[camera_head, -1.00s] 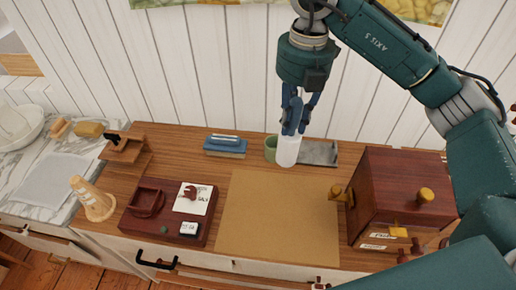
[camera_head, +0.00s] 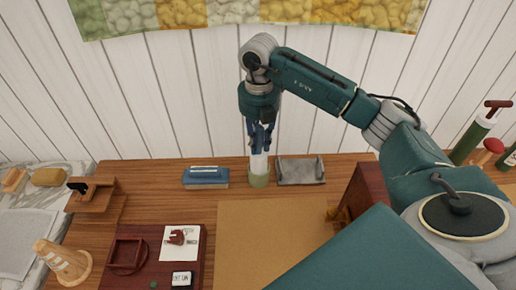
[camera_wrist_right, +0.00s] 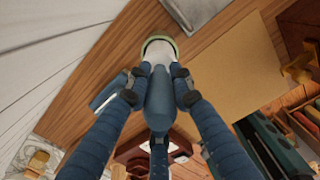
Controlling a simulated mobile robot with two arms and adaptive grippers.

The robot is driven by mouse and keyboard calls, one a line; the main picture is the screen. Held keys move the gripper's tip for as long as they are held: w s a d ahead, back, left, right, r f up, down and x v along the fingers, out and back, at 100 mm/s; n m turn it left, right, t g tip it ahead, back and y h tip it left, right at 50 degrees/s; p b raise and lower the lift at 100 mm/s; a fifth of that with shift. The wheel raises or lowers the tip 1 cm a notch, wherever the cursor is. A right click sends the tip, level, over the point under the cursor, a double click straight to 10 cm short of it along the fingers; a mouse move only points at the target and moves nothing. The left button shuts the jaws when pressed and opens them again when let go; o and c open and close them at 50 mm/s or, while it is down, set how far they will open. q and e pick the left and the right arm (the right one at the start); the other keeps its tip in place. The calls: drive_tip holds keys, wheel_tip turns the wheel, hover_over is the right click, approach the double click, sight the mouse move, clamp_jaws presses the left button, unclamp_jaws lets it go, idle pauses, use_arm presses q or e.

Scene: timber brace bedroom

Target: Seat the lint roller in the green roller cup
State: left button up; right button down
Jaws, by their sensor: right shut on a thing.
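The lint roller's white roll (camera_head: 259,163) hangs upright below my right gripper (camera_head: 260,142) at the back of the dresser. The right gripper is shut on the roller's blue handle, which shows between the fingers in the right wrist view (camera_wrist_right: 159,98). The green roller cup (camera_head: 259,180) stands on the wood directly under the roll. The roll's lower end is hidden by the cup and appears to be within its rim. In the wrist view the green rim (camera_wrist_right: 160,38) curves around the roll's far end. I cannot tell how deep the roll sits. My left gripper is not in view.
A grey metal tray (camera_head: 301,172) lies close right of the cup. A blue block-like brush (camera_head: 206,178) lies to the left. A tan mat (camera_head: 262,235) lies in front, a dark red tray (camera_head: 150,245) front left, and a red-brown box (camera_head: 366,192) right.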

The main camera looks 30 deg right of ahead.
sight(259, 150)
wheel_tip(259, 150, down, 2)
drive_tip(key=shift+f+p, duration=0.2)
drive_tip(key=shift+p, duration=0.15)
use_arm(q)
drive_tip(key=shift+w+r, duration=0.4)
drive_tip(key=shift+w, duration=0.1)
use_arm(e)
drive_tip(key=shift+f, duration=0.3)
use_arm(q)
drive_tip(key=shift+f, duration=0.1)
use_arm(e)
drive_tip(key=shift+f, duration=0.1)
drive_tip(key=c, duration=1.5)
unclamp_jaws()
drive_tip(key=shift+c, duration=0.2)
